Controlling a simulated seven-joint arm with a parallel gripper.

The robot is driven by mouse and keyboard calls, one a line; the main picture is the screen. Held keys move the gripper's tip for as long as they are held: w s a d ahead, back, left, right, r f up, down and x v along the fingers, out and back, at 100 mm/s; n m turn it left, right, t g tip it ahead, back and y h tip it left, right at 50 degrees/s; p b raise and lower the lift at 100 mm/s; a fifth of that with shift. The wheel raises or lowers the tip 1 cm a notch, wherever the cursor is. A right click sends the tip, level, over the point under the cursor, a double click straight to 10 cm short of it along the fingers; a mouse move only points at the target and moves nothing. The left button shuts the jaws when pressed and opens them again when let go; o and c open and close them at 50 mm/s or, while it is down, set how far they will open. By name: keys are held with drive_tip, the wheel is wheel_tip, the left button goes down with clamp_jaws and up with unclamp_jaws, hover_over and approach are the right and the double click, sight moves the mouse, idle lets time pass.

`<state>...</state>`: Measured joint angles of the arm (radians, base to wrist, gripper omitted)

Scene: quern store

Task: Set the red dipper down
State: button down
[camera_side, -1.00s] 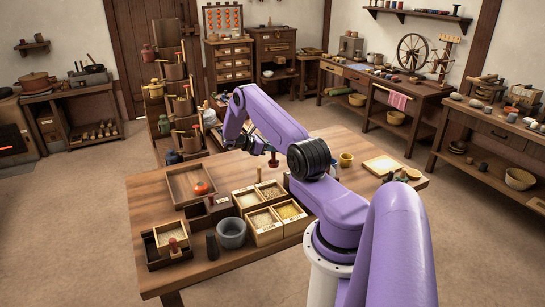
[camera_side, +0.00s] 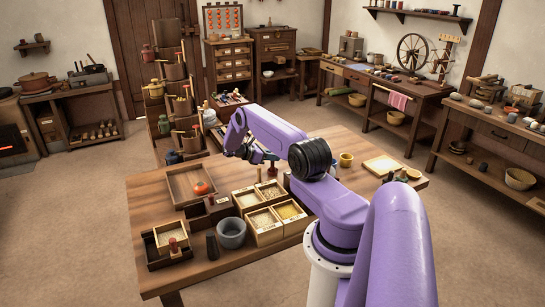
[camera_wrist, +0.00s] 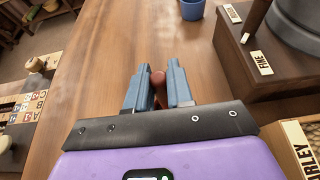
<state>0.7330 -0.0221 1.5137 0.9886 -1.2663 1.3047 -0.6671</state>
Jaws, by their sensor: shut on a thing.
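The red dipper (camera_side: 272,171), small and dark red, hangs upright below my gripper (camera_side: 268,157) over the far side of the wooden table (camera_side: 330,138) in the side view. My arm partly hides the gripper there. In the wrist view, my gripper (camera_wrist: 160,78) has its two blue fingers shut on the dipper, and only its reddish-brown top (camera_wrist: 159,80) shows between them. The lower part is hidden, and I cannot tell whether it touches the table.
The wooden tray (camera_side: 179,195) with an orange-red round thing, the grain box (camera_side: 262,240) and a grey bowl (camera_side: 231,233) stand nearer on the table. The wrist view shows bare wood around the fingers and a blue cup (camera_wrist: 192,8).

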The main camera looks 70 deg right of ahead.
drive_tip(key=c, duration=1)
unclamp_jaws()
drive_tip(key=shift+f, duration=0.1)
